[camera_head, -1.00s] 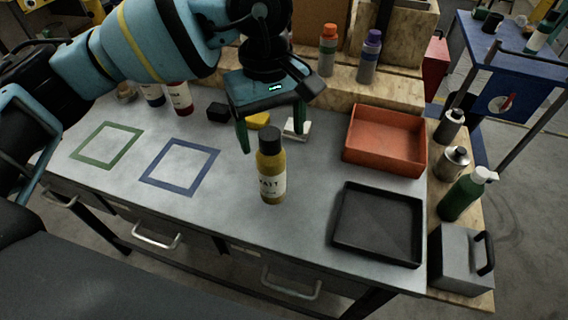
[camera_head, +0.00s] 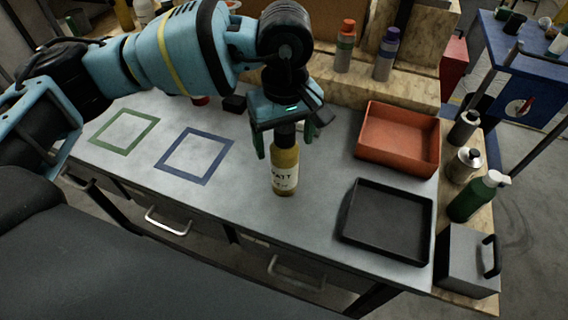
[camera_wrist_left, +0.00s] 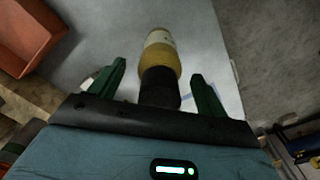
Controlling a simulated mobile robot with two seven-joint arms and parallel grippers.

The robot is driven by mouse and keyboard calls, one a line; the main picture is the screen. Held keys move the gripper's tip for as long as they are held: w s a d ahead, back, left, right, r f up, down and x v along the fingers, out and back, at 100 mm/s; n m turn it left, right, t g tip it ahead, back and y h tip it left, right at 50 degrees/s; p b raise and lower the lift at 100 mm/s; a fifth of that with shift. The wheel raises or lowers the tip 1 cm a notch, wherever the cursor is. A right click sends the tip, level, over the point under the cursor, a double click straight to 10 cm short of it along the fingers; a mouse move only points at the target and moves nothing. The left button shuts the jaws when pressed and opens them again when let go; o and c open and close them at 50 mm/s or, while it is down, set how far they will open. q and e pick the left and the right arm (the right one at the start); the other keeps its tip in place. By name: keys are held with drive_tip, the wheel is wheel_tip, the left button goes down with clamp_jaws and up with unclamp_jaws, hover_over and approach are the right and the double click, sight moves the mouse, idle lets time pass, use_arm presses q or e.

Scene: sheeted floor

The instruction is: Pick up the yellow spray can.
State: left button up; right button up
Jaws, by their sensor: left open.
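The yellow spray can (camera_head: 285,172), with a black cap and a pale label, stands upright on the grey worktop. My left gripper (camera_head: 283,150) is open above it, with its green fingers on either side of the can's upper part. In the left wrist view the can (camera_wrist_left: 159,56) lies between the two green fingers (camera_wrist_left: 160,88), with visible gaps beside its black cap. The can's top is partly hidden by the gripper in the head view. My right gripper is not in view.
A red-orange tray (camera_head: 398,160) and a black tray (camera_head: 350,225) sit to the right. Green (camera_head: 107,149) and blue (camera_head: 163,162) square outlines mark the left of the worktop. Bottles, including a green one (camera_head: 470,203), stand along the right edge.

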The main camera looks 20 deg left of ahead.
use_arm(q)
drive_tip(key=shift+f, duration=0.95)
drive_tip(key=c, duration=1.5)
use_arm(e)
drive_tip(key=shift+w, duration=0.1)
use_arm(q)
drive_tip(key=shift+r, duration=0.15)
